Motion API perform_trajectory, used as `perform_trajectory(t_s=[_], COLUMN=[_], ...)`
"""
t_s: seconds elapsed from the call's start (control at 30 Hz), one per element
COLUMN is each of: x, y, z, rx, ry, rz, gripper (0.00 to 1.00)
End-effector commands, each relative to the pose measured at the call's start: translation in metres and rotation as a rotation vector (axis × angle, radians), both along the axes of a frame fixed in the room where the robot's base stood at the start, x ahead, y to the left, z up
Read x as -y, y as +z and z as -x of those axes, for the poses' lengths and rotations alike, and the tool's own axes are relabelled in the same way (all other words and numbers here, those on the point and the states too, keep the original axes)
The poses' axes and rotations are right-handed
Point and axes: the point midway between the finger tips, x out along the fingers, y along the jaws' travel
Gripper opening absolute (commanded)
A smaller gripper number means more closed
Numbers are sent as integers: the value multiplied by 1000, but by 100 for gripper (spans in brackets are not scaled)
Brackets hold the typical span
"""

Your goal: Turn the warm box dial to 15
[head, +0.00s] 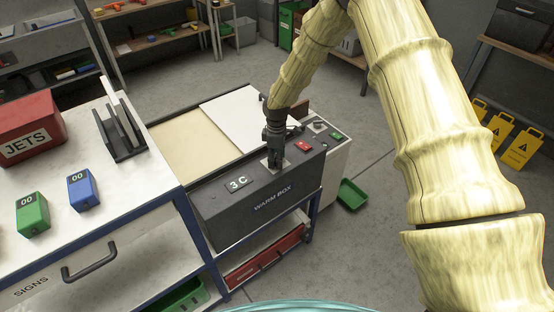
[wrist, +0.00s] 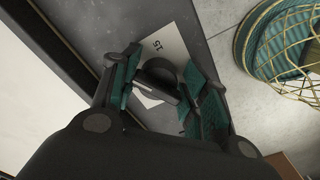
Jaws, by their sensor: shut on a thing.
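A "15" mark (wrist: 156,46) shows on the plate (wrist: 172,42) beyond the dial. I cannot tell exactly where the dial points.
A red button (head: 303,146) is on the box top to the right of my gripper. A white table (head: 130,190) with a red JETS box (head: 30,128), green block (head: 32,214) and blue block (head: 83,189) is at left. A green tray (head: 352,193) lies on the floor.

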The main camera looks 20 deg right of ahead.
Motion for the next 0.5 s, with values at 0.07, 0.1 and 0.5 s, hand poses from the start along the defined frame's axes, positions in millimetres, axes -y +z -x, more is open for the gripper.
perform_trajectory(t_s=[0.07, 0.1, 0.5], x=[-1, -1, -1], y=[1, 2, 2], z=[-4, -4, -4], rx=[10, 10, 11], ry=[-70, -108, -489], rz=[0, 0, -2], gripper=[21, 21, 21])
